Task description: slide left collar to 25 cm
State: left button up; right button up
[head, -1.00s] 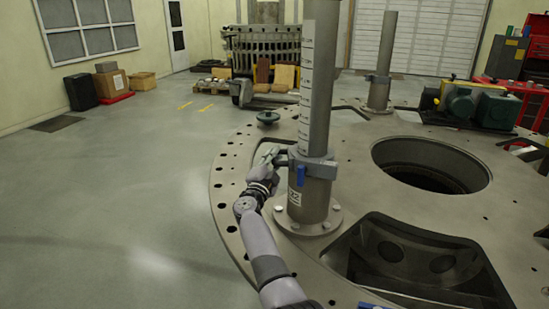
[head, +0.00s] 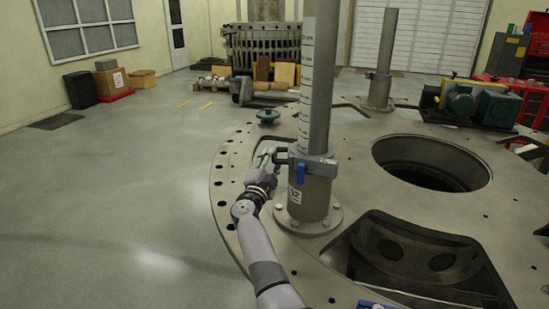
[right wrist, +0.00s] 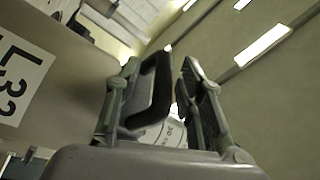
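A marked scale (head: 306,80) runs up the post. My right gripper (head: 267,155) is at the handle. In the right wrist view, the dark looped handle (right wrist: 158,90) lies between its spread fingers (right wrist: 165,95), nearer the left finger, with a gap to the right one. My left gripper is not in view.
The posts stand on a large round plate (head: 240,190) with a round hole (head: 430,163) and a deep cutout (head: 410,255) to the right. A second post (head: 382,50) with a collar (head: 378,77) stands farther back. Green machinery (head: 475,102) is at right.

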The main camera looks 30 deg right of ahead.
jog(key=v, duration=0.6)
dwell(0.4)
